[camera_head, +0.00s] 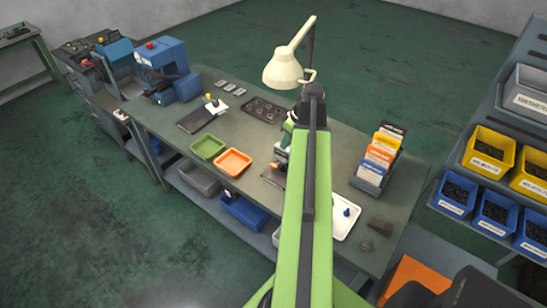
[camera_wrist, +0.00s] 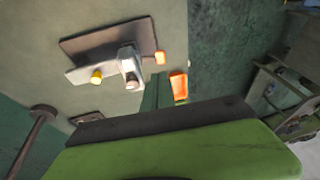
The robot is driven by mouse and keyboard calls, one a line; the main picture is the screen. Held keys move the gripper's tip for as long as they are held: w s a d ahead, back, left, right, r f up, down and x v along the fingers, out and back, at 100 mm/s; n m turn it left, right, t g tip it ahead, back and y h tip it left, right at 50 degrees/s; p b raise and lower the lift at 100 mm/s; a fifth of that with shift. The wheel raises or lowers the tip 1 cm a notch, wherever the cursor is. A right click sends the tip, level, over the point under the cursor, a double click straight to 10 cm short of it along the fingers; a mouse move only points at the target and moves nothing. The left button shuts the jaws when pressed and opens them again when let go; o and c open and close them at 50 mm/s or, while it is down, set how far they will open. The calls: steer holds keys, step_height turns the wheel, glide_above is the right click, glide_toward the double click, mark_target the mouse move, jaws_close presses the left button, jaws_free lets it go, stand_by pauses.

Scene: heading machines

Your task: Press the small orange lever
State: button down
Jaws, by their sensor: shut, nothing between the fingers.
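No small orange lever can be made out in the head view. My gripper (camera_head: 281,160) is low over the middle of the bench, partly hidden by my green arm. It is shut and empty. Its fingertips do not show clearly in the wrist view.
The bench (camera_head: 240,110) holds a green tray (camera_head: 208,147), an orange tray (camera_head: 233,162), a dark tray (camera_head: 264,109), a cream lamp (camera_head: 284,70) and a card rack (camera_head: 377,157). A blue machine (camera_head: 166,69) stands at the left end. Shelves of bins (camera_head: 487,150) stand at right.

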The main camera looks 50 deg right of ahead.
steer(key=shift+f, duration=0.15)
steer(key=b, duration=0.9)
glide_toward(273, 164)
steer(key=x, duration=0.5)
steer(key=shift+s+f, duration=0.15)
steer(key=shift+f, duration=0.05)
steer(key=shift+a+f+b, duration=0.15)
steer(key=shift+f+b, duration=0.2)
steer(key=shift+f, duration=0.05)
steer(key=shift+w+r, duration=0.1)
steer(key=shift+w, duration=0.15)
